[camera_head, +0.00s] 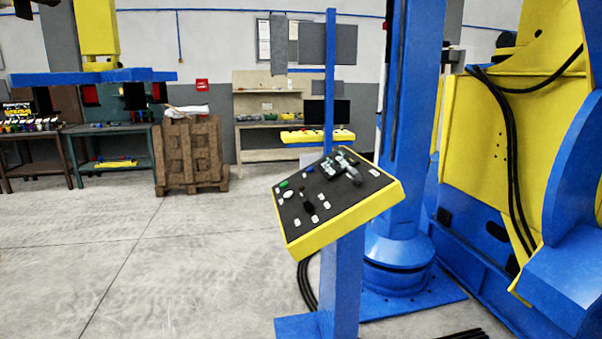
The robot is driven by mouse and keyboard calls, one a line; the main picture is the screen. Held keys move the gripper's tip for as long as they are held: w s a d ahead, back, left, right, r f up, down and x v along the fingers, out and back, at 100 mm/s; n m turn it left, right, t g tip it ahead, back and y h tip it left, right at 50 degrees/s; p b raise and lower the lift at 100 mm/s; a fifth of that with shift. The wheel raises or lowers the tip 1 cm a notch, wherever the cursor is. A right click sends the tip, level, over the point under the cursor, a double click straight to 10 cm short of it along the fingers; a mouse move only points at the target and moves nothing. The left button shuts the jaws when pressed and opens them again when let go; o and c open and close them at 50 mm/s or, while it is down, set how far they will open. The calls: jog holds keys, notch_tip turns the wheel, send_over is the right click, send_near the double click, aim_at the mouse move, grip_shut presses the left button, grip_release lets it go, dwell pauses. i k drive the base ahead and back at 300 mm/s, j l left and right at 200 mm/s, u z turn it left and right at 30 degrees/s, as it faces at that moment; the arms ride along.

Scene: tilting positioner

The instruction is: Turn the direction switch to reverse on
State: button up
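The control panel (318,222) is a dark sloped board with a yellow rim, on a blue post in the middle of the head view. It carries small green, white, blue and black controls with pale labels. A black knob-like control (309,207) sits near its lower middle. A grey curved part (352,174) and a dark block are at its upper right. The controls are too small to tell which is the direction switch or how it is set. My gripper is not in view.
The large blue and yellow positioner (480,190) stands at the right, with black hoses. A blue column (405,130) rises behind the panel. Workbenches (105,150) and a brown pallet stack (190,155) line the back wall. The concrete floor (140,260) left of the panel is clear.

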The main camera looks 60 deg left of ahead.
aim_at(356, 179)
jog(key=u, duration=1.9)
